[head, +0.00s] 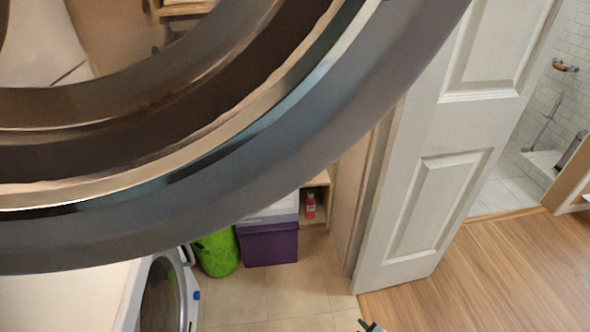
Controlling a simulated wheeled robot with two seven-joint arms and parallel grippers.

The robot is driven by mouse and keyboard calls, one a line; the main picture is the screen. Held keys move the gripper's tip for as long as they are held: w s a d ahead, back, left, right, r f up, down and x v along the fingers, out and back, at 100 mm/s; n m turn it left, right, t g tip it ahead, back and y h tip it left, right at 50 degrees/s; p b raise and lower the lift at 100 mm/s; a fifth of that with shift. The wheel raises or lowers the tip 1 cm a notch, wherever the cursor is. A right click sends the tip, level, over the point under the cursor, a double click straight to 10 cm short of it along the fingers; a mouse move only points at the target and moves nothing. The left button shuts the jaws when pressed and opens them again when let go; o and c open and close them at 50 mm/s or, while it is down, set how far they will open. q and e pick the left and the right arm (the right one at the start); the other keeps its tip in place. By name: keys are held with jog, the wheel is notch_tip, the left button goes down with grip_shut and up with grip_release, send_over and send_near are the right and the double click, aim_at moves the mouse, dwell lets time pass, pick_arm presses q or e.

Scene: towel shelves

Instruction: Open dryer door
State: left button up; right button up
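A large round dryer door (300,150) fills the upper left of the head view, very close to the camera. It has a wide grey outer ring, a chrome band and a dark inner ring. Its upper and left parts run out of frame, and the room shows through its centre. I cannot see its hinge, and the dryer body is not clearly visible. A small dark tip with some green (371,326) shows at the bottom edge and looks like part of my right gripper; its fingers are cut off. My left gripper is not in view.
A white front-loading machine (160,290) with a round door stands at lower left. A pink bottle (310,205) is on a shelf. A white panelled door (440,150) stands at right. Wood floor (490,280) is clear.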

jog(key=s+d+f+m+g, duration=0.2)
jog(key=s+f, duration=0.3)
jog(key=s, duration=0.6)
jog(key=s+d+f+m+g+h, duration=0.1)
jog(key=s+d+f+m+g, duration=0.2)
jog(key=s, duration=0.8)
jog(key=s+d+f+m+g+h, duration=0.1)
jog(key=s+d+f+m+g, duration=0.1)
jog(key=s+d+f, duration=0.4)
jog(key=s+f+g, duration=0.1)
jog(key=s+f, duration=0.2)
jog(key=s, duration=0.3)
jog(key=shift+d+m, duration=0.15)
jog(key=shift+m, duration=0.25)
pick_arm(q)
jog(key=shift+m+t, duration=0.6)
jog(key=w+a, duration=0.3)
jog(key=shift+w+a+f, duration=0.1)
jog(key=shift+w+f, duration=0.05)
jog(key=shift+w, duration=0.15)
pick_arm(e)
jog(key=shift+c, duration=0.4)
jog(key=shift+s, duration=0.1)
